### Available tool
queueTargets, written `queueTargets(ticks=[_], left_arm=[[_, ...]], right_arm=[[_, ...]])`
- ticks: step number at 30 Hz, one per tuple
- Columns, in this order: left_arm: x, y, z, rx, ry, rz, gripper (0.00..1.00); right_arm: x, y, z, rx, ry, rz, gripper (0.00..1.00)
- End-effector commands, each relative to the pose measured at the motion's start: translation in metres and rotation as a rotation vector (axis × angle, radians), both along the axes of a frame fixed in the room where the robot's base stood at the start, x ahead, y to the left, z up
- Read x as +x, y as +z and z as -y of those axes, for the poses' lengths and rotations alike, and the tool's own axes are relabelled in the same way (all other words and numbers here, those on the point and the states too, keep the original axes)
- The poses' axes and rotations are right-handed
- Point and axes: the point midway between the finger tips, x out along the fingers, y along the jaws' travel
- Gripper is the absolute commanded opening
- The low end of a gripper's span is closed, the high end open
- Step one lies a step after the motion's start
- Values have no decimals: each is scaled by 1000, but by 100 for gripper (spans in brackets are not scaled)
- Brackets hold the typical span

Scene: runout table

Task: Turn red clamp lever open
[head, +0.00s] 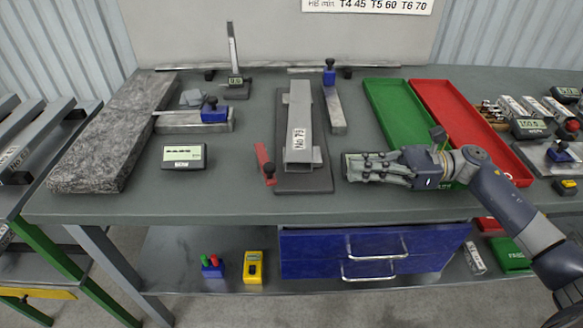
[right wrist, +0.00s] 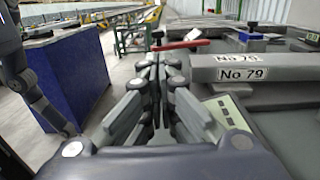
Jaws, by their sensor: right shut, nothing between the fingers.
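The red clamp lever (head: 264,158) is a short flat bar at the left edge of the dark plate (head: 303,182), with a dark knob at its near end. It also shows in the right wrist view (right wrist: 184,46), beyond my fingertips. A grey bar labelled No 79 (head: 299,115) lies on the plate, between the lever and my right gripper (head: 349,167). The right gripper is shut and empty, to the right of the plate, pointing left. In the right wrist view the closed fingers (right wrist: 160,60) point toward the lever, apart from it. My left gripper is not in view.
A green tray (head: 389,107) and a red tray (head: 450,112) lie behind my right gripper. A display box (head: 185,156) and a stone slab (head: 105,140) are left of the lever. Blue-knobbed blocks (head: 209,118) stand further back. The tabletop's front strip is clear.

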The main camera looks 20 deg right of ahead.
Motion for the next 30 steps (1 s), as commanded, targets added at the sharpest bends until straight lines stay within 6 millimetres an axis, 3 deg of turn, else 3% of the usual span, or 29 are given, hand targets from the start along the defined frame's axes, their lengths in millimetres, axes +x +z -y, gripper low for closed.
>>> queueTargets(ticks=[4,8,21,30], left_arm=[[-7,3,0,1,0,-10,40],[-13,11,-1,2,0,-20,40],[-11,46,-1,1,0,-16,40],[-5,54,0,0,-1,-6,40]], right_arm=[[0,2,-7,-6,10,8,0],[5,4,-26,-5,10,7,0],[27,5,-113,-2,8,5,0],[33,1,-135,-4,6,4,0]])
